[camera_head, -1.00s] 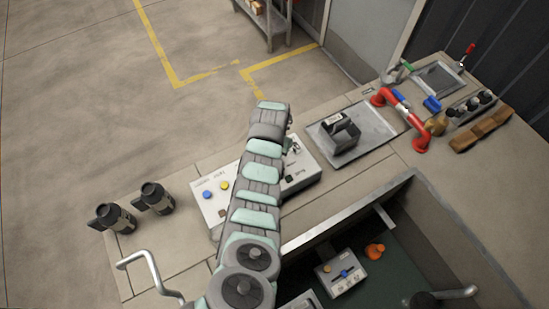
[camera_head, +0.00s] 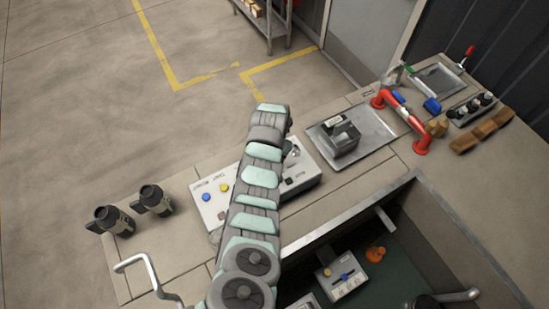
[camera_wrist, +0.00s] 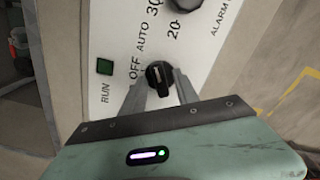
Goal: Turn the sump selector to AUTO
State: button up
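The sump selector (camera_wrist: 160,74) is a small black round knob with a pale mark, on a white panel in the wrist view. OFF and AUTO are printed beside it. The mark runs roughly up and down in the picture; I cannot tell for sure which label it points to. My gripper (camera_wrist: 160,84) has its two grey fingers apart, one on each side of the knob; contact is unclear. In the head view my arm covers the middle of the control panel (camera_head: 301,183), and my fingers and the selector are not clearly visible there.
A green square button (camera_wrist: 105,66) by RUN and another black knob (camera_wrist: 186,3) with a number scale are near the selector. An open pit lies in front.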

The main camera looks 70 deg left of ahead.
notch_tip(320, 180, up, 11)
jog(key=shift+b, duration=0.3)
dwell(0.5)
jog(key=shift+f, duration=0.1)
